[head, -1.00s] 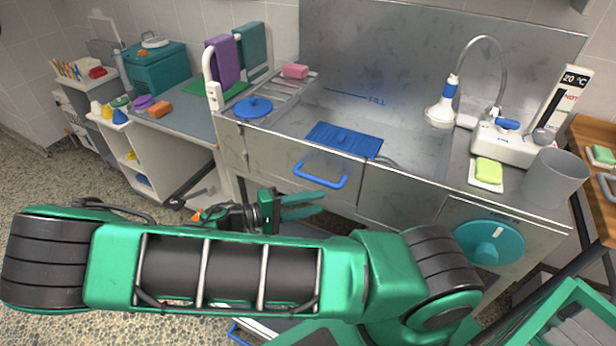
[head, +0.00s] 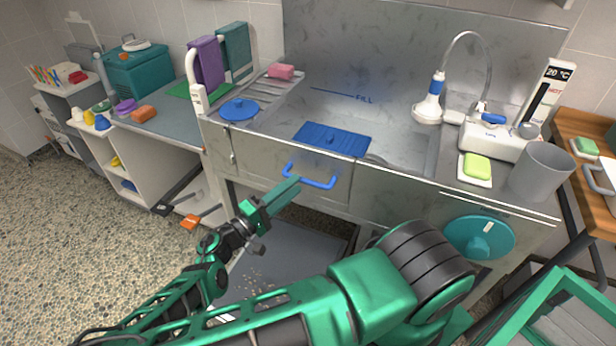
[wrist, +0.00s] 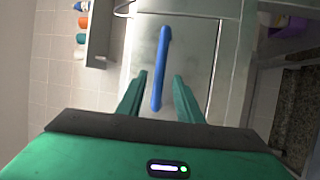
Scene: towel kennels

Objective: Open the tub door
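The steel tub (head: 270,160) has a front door panel with a blue bar handle (head: 310,179). The door looks shut, flush with the tub front. My gripper (head: 285,195) is just in front of the handle, with its green fingers pointing at it. In the wrist view the blue handle (wrist: 161,65) runs lengthwise between the two spread fingertips (wrist: 160,78). The fingers are open with a gap on each side of the handle, and no contact shows.
A blue mat (head: 332,139) lies in the tub behind the door. A teal round dial (head: 479,237) is on the tub front at right. A grey cup (head: 541,171) stands on the right ledge. A grey platform (head: 275,262) lies below the tub.

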